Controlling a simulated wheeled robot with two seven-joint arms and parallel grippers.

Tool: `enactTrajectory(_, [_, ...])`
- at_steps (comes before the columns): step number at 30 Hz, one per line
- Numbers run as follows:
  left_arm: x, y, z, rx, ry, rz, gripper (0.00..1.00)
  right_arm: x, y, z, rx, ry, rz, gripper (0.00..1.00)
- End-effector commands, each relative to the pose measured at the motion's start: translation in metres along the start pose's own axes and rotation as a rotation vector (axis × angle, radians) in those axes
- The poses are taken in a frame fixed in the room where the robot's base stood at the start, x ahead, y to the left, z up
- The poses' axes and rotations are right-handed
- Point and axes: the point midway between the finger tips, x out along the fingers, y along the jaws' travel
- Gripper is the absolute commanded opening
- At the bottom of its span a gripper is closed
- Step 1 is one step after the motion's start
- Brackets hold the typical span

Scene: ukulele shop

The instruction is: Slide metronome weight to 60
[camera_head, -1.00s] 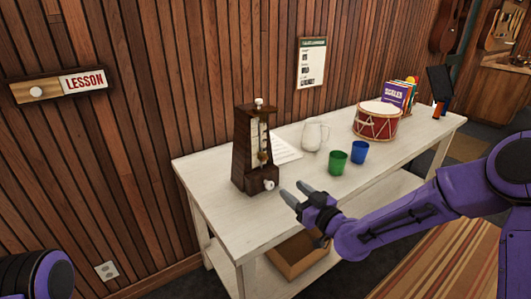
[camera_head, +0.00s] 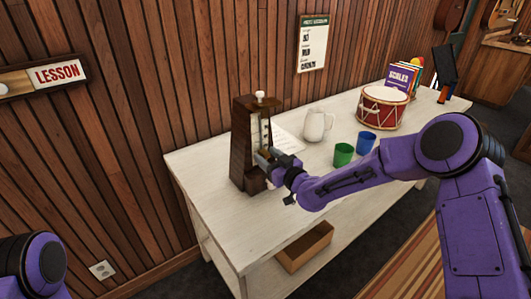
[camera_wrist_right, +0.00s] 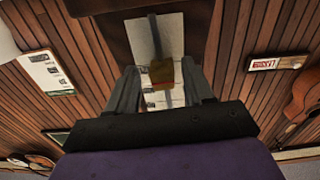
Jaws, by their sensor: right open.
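The metronome (camera_head: 240,150) is a dark wooden tower at the left end of the white table, with a pale scale on its face. My right gripper (camera_head: 267,157) is at the front of the metronome, its fingers pointing at the scale. In the right wrist view the metronome weight (camera_wrist_right: 161,74) is a brass block on the dark rod, in front of the pale scale (camera_wrist_right: 172,38). It shows between the two open fingers of the gripper (camera_wrist_right: 160,88); I cannot tell whether they touch it. The scale's numbers are not readable. My left gripper is out of view.
On the white table (camera_head: 225,225) stand a white pitcher (camera_head: 318,125), a green cup (camera_head: 343,155), a blue cup (camera_head: 366,142) and a red drum (camera_head: 382,108). A sheet of paper (camera_head: 287,140) lies behind the gripper. A wooden box (camera_head: 304,248) sits on the lower shelf.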

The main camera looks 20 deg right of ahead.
Motion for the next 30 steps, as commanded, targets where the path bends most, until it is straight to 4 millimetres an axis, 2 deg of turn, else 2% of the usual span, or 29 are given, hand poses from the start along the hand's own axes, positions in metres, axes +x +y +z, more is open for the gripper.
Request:
enactTrajectory(4, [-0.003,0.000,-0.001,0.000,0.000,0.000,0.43,0.012,-0.002,0.000,0.002,0.000,-0.002,0.52])
enactTrajectory(11, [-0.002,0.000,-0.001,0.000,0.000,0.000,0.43,0.013,-0.002,0.000,0.002,0.000,-0.003,0.52])
enactTrajectory(15, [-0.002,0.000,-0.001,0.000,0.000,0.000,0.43,0.013,-0.002,0.000,0.002,0.000,-0.003,0.06])
enactTrajectory(16, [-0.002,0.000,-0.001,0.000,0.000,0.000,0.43,0.013,-0.002,0.000,0.002,0.000,-0.003,0.00])
enactTrajectory(20, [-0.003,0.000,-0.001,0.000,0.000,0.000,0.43,0.013,-0.002,-0.002,0.001,0.000,-0.004,0.00])
enactTrajectory(23, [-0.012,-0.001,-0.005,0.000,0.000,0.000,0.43,0.013,-0.002,-0.018,0.000,0.002,-0.004,0.00])
enactTrajectory(30, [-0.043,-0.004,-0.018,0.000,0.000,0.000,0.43,0.013,-0.002,-0.080,-0.001,0.005,-0.004,0.00])
